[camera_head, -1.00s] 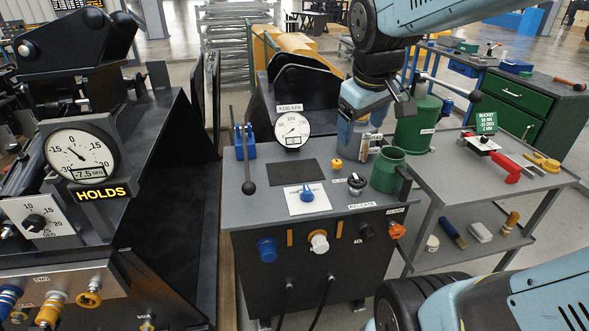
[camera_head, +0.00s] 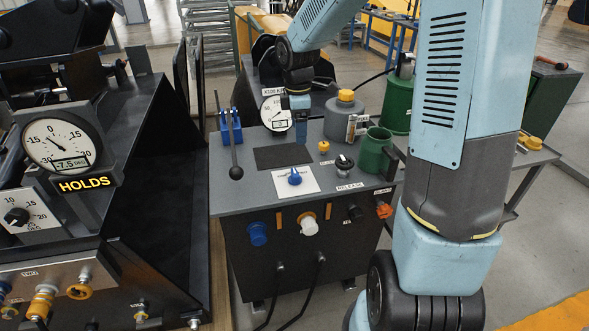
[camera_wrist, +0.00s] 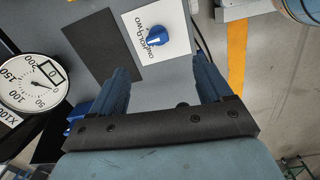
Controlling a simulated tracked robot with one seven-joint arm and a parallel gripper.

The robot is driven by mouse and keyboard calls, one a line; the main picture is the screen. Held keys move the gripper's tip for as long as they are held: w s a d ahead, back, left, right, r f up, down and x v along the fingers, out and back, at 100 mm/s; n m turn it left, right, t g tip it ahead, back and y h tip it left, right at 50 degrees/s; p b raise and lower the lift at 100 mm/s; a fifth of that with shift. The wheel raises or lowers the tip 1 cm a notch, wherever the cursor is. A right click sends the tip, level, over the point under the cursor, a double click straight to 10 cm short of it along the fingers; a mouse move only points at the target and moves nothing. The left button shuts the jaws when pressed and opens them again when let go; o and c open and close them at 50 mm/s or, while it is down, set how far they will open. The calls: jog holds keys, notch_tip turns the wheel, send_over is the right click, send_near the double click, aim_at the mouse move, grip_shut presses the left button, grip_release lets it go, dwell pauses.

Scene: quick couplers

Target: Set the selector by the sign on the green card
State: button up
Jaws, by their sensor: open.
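A blue selector knob (camera_head: 295,178) sits on a white plate (camera_head: 310,184) on the grey bench top. The knob also shows in the wrist view (camera_wrist: 179,40), where its printed plate (camera_wrist: 148,42) seems to bear ONE, FOLD and TWO; the exact mark it points at is unclear. My gripper (camera_head: 301,133) is above the bench, behind the knob in the head view. In the wrist view my gripper (camera_wrist: 162,74) is open and empty, with the knob beyond its fingertips and untouched. The green card is out of sight now, probably behind my arm.
A black pad (camera_head: 283,157) lies beside the plate. A pressure gauge (camera_head: 275,113), a grey canister (camera_head: 344,115), a green cup (camera_head: 376,150) and a black lever (camera_head: 235,160) stand around the bench top.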

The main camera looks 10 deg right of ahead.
aim_at(295, 172)
jog(key=shift+n, duration=0.7)
jog(key=f, duration=0.5)
jog(key=w+f, duration=0.1)
jog(key=f, duration=1)
jog(key=shift+w+a, duration=0.35)
jog(key=c, duration=1)
jog(key=shift+c, duration=0.2)
jog(key=shift+m, duration=0.4)
jog(key=m, duration=0.4)
jog(key=shift+m, duration=2)
